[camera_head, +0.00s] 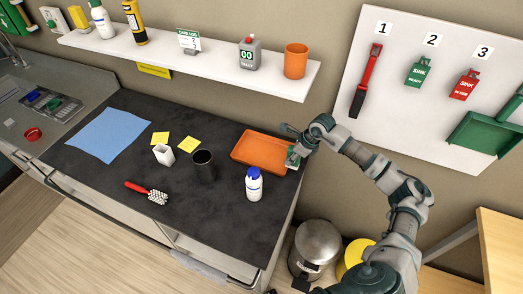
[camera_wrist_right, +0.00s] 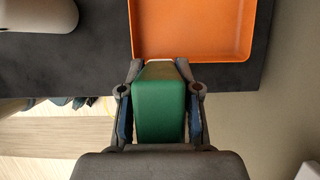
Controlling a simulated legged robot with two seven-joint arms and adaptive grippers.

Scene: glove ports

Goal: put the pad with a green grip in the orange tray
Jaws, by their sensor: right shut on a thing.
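The orange tray (camera_head: 262,152) lies on the dark worktop near its right end, and its inside looks empty. It also shows at the top of the right wrist view (camera_wrist_right: 192,28). My right gripper (camera_head: 294,154) is at the tray's right end in the head view. In the right wrist view my right gripper (camera_wrist_right: 160,72) is shut on the pad with a green grip (camera_wrist_right: 158,108), one finger on each side. The pad is just outside the tray's near rim there; I cannot tell whether they touch. The pad's underside is hidden. My left gripper is not in view.
A white bottle with a blue cap (camera_head: 254,184) stands in front of the tray. A black cup (camera_head: 203,166), a white container (camera_head: 164,154) and a red-handled brush (camera_head: 148,192) are further left. A shelf (camera_head: 200,62) runs above. The worktop ends just right of the tray.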

